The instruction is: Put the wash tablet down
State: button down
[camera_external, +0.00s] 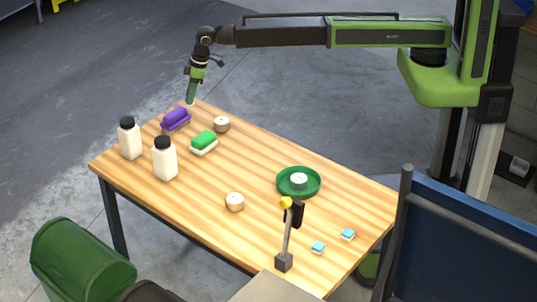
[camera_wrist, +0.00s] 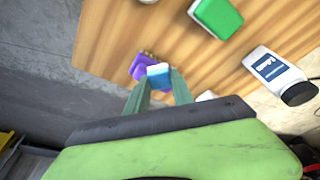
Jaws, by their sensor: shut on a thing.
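My gripper (camera_external: 191,101) hangs pointing down over the far left corner of the wooden table (camera_external: 265,232), close to the purple sponge (camera_external: 175,121). In the wrist view my gripper (camera_wrist: 158,82) is shut on a blue and white wash tablet (camera_wrist: 158,70), held between the fingertips. The purple sponge shows behind the tablet in the wrist view (camera_wrist: 138,66), partly covered by it. I cannot make out the held tablet in the external view. Two more blue and white tablets (camera_external: 318,247) (camera_external: 348,234) lie at the table's near right end.
A green and white sponge (camera_external: 204,143), two white bottles (camera_external: 129,141) (camera_external: 165,162) and two round tins (camera_external: 221,124) (camera_external: 235,202) stand nearby. A green dish (camera_external: 285,191) holds another tin. A post (camera_external: 287,240) stands at the front. Bare wood lies mid-table.

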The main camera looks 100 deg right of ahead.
jog(key=d, duration=0.2)
jog(key=b, duration=0.7)
send_over(176, 144)
jog(key=s, duration=0.1)
jog(key=f, duration=0.7)
jog(key=shift+s+d, duration=0.2)
jog(key=shift+w+a, duration=0.1)
jog(key=shift+a, duration=0.2)
notch_tip(176, 144, down, 4)
jog(key=b, duration=0.4)
jog(key=shift+f, duration=0.2)
jog(key=shift+r, duration=0.2)
jog(key=shift+f, duration=0.1)
jog(key=c, duration=1.1)
grip_release()
